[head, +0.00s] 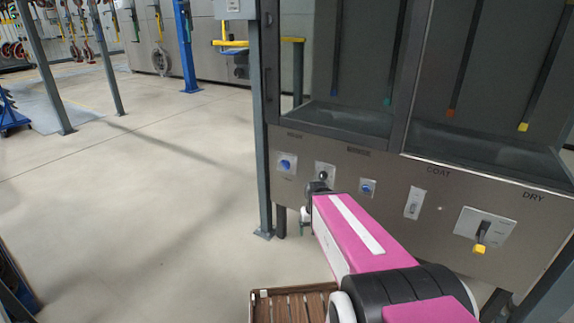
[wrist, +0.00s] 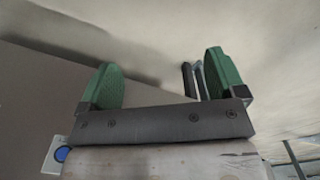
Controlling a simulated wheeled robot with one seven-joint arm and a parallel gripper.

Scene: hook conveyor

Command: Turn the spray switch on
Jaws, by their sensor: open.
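A grey machine panel (head: 340,165) carries several controls; I read no label saying spray, so I cannot tell which is the spray switch. A blue round button (head: 286,163) is at the left. A black-knobbed switch (head: 323,175) is beside it, partly behind my arm. A smaller blue control (head: 367,188), a white switch (head: 413,203) under COAT and a yellow-tipped lever (head: 481,236) under DRY follow to the right. My gripper (wrist: 165,80) is open and empty, its green pads wide apart. In the head view it is mostly hidden beyond my pink arm. A blue button on a plate (wrist: 62,154) shows at lower left in the wrist view.
Dark bays with hanging rods stand above the panel. A grey post (head: 260,130) stands at the panel's left edge, near my forearm. A brown slatted crate (head: 290,305) is below my arm. Open pale floor (head: 150,200) lies to the left.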

